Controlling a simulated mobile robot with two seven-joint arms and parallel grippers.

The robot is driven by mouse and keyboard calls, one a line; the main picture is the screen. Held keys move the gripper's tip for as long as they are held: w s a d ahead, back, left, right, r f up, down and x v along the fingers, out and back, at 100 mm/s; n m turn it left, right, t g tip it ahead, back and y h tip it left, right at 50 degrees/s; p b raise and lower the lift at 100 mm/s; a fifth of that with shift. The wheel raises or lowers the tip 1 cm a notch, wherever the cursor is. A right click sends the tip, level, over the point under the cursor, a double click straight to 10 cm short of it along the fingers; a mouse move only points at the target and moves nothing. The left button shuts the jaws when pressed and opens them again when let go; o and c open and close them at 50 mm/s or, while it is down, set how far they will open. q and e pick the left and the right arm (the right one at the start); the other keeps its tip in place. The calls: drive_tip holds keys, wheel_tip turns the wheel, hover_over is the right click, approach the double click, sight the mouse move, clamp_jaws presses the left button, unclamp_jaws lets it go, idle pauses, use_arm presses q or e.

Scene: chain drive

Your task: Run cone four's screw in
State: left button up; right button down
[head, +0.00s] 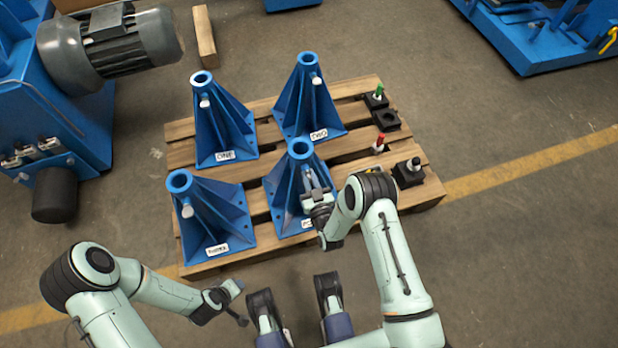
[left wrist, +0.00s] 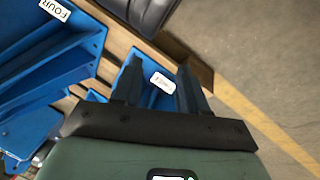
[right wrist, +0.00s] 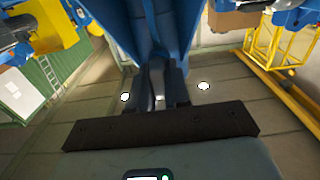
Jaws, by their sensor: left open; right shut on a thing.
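Cone four (head: 300,150), a blue ribbed cone, stands at the front right of the pallet. Its label is partly hidden by my right arm in the head view; a FOUR label (left wrist: 55,9) shows in the left wrist view. My right gripper (head: 311,186) is at cone four's near side, shut on its screw. The screw is mostly hidden between the fingers; the right wrist view shows the closed fingers (right wrist: 160,88) against the blue cone. My left gripper (head: 238,302) is open and empty, apart from the pallet's near edge; its spread fingers show in the left wrist view (left wrist: 157,92).
Cones one (head: 220,125), two (head: 308,98) and three (head: 207,215) share the wooden pallet (head: 258,258), each with a pale screw on its side. Black blocks, some with coloured pegs, such as the red one (head: 380,140), line the right. A motor machine (head: 110,42) stands left.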

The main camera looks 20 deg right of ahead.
drive_tip(key=m, duration=0.3)
drive_tip(key=shift+d, duration=0.1)
drive_tip(key=m, duration=0.5)
drive_tip(key=shift+f+b, duration=0.15)
drive_tip(key=shift+b, duration=0.2)
drive_tip(key=m, duration=0.4)
drive_tip(key=shift+m+b, duration=0.35)
drive_tip(key=shift+m, duration=0.05)
use_arm(q)
drive_tip(key=shift+g, duration=0.6)
drive_tip(key=shift+s+a+f+b, duration=0.2)
drive_tip(key=shift+s+f, duration=0.75)
drive_tip(key=shift+f, duration=0.05)
drive_tip(key=shift+s+a+f+b, duration=0.15)
drive_tip(key=shift+s+f, duration=0.75)
drive_tip(key=shift+f, duration=0.05)
use_arm(e)
drive_tip(key=shift+s+f+m, duration=0.1)
drive_tip(key=shift+f+m, duration=0.05)
drive_tip(key=shift+m, duration=2.45)
drive_tip(key=c, duration=1.2)
unclamp_jaws()
use_arm(q)
drive_tip(key=shift+s, duration=0.1)
use_arm(e)
drive_tip(key=shift+o, duration=0.2)
